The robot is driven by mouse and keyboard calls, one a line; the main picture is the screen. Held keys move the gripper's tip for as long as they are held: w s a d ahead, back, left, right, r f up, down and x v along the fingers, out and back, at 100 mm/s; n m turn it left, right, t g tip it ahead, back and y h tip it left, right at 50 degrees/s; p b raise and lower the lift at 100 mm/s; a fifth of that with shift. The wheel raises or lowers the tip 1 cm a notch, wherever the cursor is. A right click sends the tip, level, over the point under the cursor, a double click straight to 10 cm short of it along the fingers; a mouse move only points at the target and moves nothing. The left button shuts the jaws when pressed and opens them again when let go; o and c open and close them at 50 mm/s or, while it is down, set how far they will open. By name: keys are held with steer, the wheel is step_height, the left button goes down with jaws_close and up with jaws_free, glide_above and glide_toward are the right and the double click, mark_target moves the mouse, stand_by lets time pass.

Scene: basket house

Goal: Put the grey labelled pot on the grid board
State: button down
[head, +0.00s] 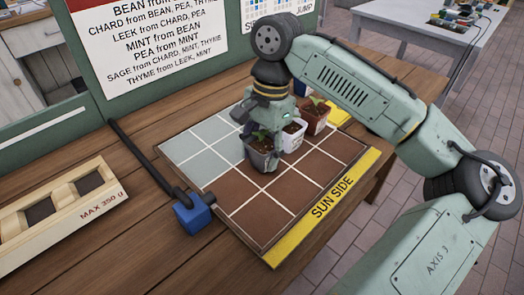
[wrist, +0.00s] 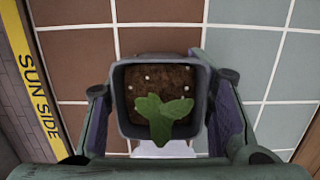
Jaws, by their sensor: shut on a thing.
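The grey pot (head: 262,160) holds dark soil and a small green seedling. My gripper (wrist: 162,108) is shut on this grey pot, with one finger on each side of its rim in the wrist view. The pot is upright over the middle of the grid board (head: 232,196); I cannot tell whether its base touches the board. No label can be read on it. The board has brown squares along the sun side and pale grey-green squares on the other side, split by white lines.
A white pot (head: 293,138) and a terracotta pot (head: 315,117), both with seedlings, stand close behind the grey pot. A blue block (head: 192,214) on a dark bar sits at the board's left edge. A wooden rack (head: 62,213) lies at left. The board's near squares are clear.

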mark_target(268, 138)
steer(key=shift+f, duration=0.2)
steer(key=c, duration=0.7)
jaws_free()
steer(key=shift+c, duration=0.2)
steer(key=r, duration=0.4)
steer(key=w+d+r, duration=0.1)
steer(key=r, duration=0.7)
steer(key=shift+w+d, duration=0.15)
